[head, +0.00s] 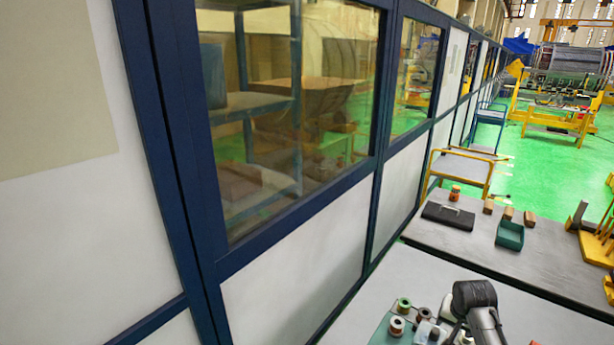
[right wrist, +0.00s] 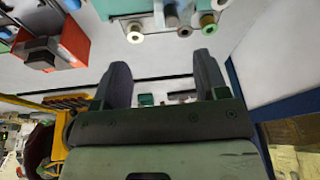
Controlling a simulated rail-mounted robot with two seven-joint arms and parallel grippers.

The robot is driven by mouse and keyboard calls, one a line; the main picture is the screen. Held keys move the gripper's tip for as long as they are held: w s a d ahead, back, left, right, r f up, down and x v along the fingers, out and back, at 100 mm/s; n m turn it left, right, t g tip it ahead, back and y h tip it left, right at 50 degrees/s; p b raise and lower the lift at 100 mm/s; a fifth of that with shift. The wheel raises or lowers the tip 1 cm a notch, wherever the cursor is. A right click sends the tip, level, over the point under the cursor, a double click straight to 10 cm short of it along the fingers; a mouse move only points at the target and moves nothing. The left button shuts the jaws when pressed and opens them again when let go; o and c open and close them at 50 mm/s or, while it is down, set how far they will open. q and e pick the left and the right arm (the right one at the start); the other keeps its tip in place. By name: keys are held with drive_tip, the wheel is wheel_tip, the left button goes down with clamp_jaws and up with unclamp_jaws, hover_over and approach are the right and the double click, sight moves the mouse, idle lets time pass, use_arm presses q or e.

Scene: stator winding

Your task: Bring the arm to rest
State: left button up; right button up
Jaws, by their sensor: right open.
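My right gripper (right wrist: 163,72) shows in the right wrist view with its two dark fingers spread apart. Nothing is held between them; a pale surface shows in the gap. Spools (right wrist: 184,30) lie beyond the fingertips at the top of that view, apart from them. In the head view a dark grey part of my arm stands at the bottom right, beside the spools on the near table; the fingers cannot be made out there. My left gripper is in neither view.
The grey table behind holds a black case (head: 447,216) and a green bin (head: 510,235). A blue-framed partition (head: 290,225) runs along the left. An orange object (right wrist: 68,45) shows in the wrist view.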

wheel_tip(320, 180, up, 10)
drive_tip(key=w+a+n+t, duration=0.1)
drive_tip(key=a+n+t, duration=0.2)
drive_tip(key=s+a+r+n+t, duration=0.4)
drive_tip(key=s+a+r+n, duration=0.1)
drive_tip(key=s+a, duration=0.35)
drive_tip(key=s+a+f+g+y, duration=0.1)
drive_tip(key=s+a+f+g, duration=0.1)
drive_tip(key=s+f, duration=0.85)
drive_tip(key=s+a+f+g, duration=0.25)
drive_tip(key=s+f, duration=0.35)
drive_tip(key=s, duration=1)
drive_tip(key=s+a+f+g+y, duration=0.1)
drive_tip(key=s+f+g, duration=0.1)
drive_tip(key=s+f, duration=0.9)
drive_tip(key=w+r+p+v, duration=0.1)
drive_tip(key=w+p+v, duration=0.2)
drive_tip(key=p+v, duration=0.9)
wheel_tip(320, 180, up, 3)
drive_tip(key=shift+s+a+f, duration=0.25)
drive_tip(key=shift+a, duration=0.2)
